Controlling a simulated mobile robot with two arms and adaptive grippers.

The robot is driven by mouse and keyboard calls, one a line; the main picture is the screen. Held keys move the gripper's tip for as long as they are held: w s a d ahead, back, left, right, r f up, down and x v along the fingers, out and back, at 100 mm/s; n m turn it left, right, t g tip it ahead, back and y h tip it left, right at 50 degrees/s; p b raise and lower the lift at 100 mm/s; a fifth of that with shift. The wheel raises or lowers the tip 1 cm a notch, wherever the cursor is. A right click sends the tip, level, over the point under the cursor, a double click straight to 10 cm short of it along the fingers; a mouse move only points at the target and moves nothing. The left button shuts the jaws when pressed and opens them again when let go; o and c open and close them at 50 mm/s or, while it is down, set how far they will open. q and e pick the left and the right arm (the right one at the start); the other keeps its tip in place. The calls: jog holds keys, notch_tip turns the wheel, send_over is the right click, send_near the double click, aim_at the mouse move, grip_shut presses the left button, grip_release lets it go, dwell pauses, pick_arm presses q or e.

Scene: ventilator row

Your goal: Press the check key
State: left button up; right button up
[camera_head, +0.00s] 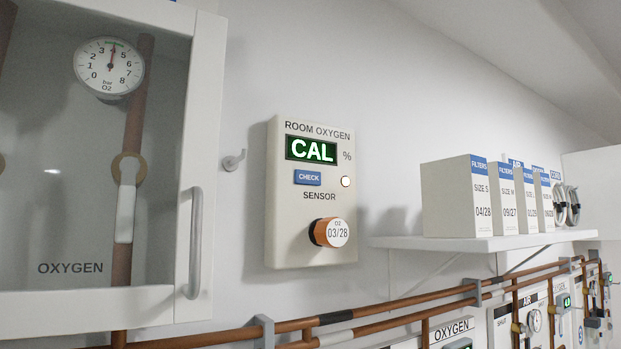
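The blue check key (308,178), labelled CHECK, sits on the front of a cream wall box (285,225) marked ROOM OXYGEN. Above the key, a dark display (312,150) reads CAL in bright letters, with a % sign to its right. A small round light (346,182) to the right of the key looks bright white. Below is an orange sensor cap (329,232) marked O2 03/28. Neither of my grippers is in view, and nothing touches the key.
A glass-fronted OXYGEN cabinet (190,150) with a handle and gauge stands at the left. A wall hook (233,159) is beside the box. A shelf (470,243) with filter boxes is at the right. Copper pipes (390,308) run below. Space before the box looks clear.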

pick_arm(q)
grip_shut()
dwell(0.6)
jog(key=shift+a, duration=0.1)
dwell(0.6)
